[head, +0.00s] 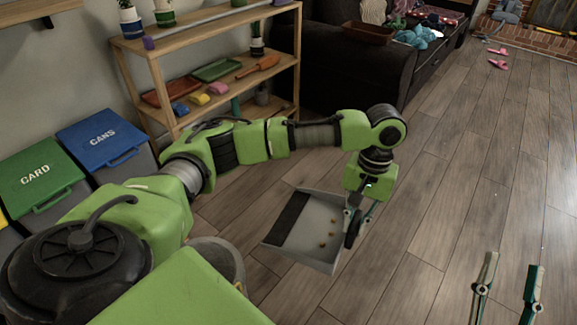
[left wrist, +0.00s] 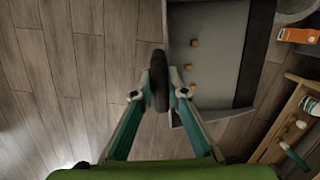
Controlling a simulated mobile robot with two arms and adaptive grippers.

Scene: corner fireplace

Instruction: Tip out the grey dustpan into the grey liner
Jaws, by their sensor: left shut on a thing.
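The grey dustpan (head: 309,236) is in the air above the floor in the head view, roughly level, with three small orange-brown bits in it. It also shows in the left wrist view (left wrist: 215,62) with the bits along its handle side. My left gripper (head: 355,216) is shut on the dustpan's dark handle, seen between the fingertips in the left wrist view (left wrist: 159,78). A round grey container (head: 224,252), possibly the grey liner, stands left of the dustpan, mostly hidden behind my arm. My right gripper (head: 511,262) is open and empty at the lower right.
A green card bin (head: 42,178) and a blue cans bin (head: 103,136) stand at the left. A wooden shelf (head: 215,56) with trays and plants is behind my arm. A dark sofa (head: 352,70) is at the back. The wooden floor at right is mostly clear.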

